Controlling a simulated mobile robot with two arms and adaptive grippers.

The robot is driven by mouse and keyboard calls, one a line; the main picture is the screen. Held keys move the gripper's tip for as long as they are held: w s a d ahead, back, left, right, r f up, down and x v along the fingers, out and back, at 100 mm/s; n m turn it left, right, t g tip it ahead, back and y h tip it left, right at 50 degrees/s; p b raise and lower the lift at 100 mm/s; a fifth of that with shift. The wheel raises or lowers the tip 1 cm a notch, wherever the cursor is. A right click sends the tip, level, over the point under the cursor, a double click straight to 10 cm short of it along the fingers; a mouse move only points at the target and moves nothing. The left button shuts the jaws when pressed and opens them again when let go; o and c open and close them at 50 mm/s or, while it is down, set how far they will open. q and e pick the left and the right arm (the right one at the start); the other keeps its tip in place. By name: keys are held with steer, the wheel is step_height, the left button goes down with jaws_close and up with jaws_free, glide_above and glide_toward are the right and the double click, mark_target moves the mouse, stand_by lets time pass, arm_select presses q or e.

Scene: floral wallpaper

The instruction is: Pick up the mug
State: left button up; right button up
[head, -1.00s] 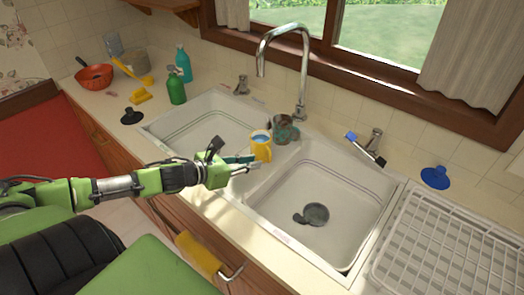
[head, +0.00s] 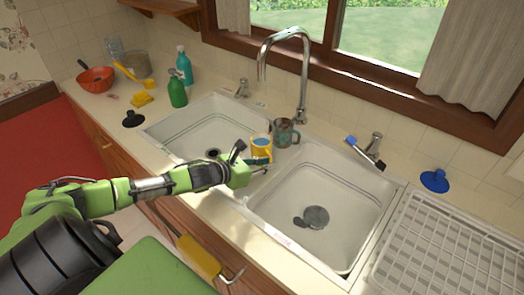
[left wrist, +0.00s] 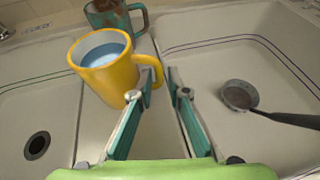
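A yellow mug (head: 261,151) with blue inside stands upright on the divider between the two sink basins. In the left wrist view the yellow mug (left wrist: 108,78) is at upper left, its handle toward my fingertips. A worn teal and brown mug (head: 284,133) stands just behind it; it also shows at the top of the left wrist view (left wrist: 115,14). My left gripper (head: 262,163) is at the front right of the yellow mug. In the left wrist view my left gripper (left wrist: 160,85) has its fingers apart, the left fingertip overlapping the handle. Contact cannot be told. My right gripper is not seen.
A small dark pan or ladle (head: 316,216) lies in the right basin. The tall faucet (head: 303,80) rises behind the mugs. Green (head: 177,90) and teal (head: 184,66) bottles stand at the back left. A dish brush (head: 364,151) lies behind the right basin. The left basin looks empty.

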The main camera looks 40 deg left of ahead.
arm_select(q)
steer(key=shift+x, duration=0.85)
jaws_close()
steer(key=shift+r, duration=0.15)
